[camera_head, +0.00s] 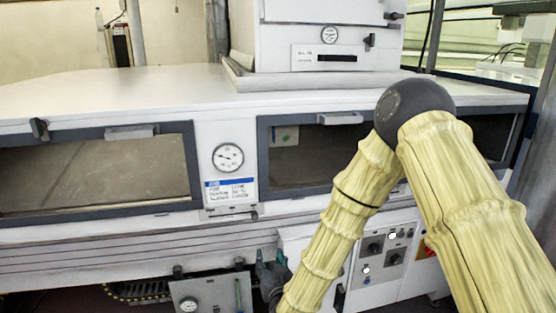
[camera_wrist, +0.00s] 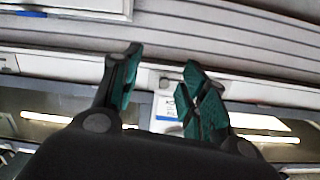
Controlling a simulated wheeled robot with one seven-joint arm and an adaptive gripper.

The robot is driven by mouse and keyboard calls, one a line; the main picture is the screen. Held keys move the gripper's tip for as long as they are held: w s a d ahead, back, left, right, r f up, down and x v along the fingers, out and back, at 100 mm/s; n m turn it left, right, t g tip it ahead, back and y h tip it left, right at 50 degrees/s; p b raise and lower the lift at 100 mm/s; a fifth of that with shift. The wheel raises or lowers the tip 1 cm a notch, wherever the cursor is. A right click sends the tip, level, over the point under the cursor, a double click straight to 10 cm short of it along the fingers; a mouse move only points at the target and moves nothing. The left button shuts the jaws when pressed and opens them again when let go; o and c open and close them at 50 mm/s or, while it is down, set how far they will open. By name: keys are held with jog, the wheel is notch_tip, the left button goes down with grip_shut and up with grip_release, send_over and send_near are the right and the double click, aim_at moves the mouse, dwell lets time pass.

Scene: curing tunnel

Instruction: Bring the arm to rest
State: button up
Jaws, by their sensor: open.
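My arm, in a pale yellow ribbed cover with a dark grey elbow joint, fills the right side of the head view. It bends down from the elbow toward the bottom middle. My gripper (camera_wrist: 160,85) shows in the wrist view with two dark fingers with green pads standing apart, nothing between them. In the head view my gripper (camera_head: 270,272) is partly seen low in front of the machine, beside the forearm cover. The curing tunnel (camera_head: 100,95) is a long white machine behind the arm.
The tunnel has dark-framed windows (camera_head: 95,170), a round gauge (camera_head: 228,157) and a blue-and-white label (camera_head: 230,191). A control panel (camera_head: 383,252) with knobs sits low behind my forearm. A small gauge box (camera_head: 205,294) is left of my gripper. The tunnel's top at left is clear.

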jog(key=s+d+f+g+h+p, duration=0.1)
jog(key=s+d+f+g, duration=0.3)
jog(key=s+d+f, duration=0.5)
jog(key=s+d+f+g, duration=0.35)
jog(key=s+f, duration=0.45)
jog(key=f, duration=0.4)
jog(key=s+d+f+g, duration=0.2)
jog(key=s+d, duration=0.2)
jog(key=s, duration=0.4)
jog(key=s+d+f+g+h, duration=0.1)
jog(key=s+d+f+g, duration=0.2)
jog(key=s, duration=0.6)
jog(key=s+d+f+m+g+h+p, duration=0.1)
jog(key=s+d+f+g, duration=0.2)
jog(key=s+d, duration=0.3)
jog(key=s, duration=0.3)
jog(key=shift+s+d+f, duration=0.15)
jog(key=shift+s+d, duration=0.05)
jog(key=shift+g+h, duration=0.25)
jog(key=shift+h, duration=0.05)
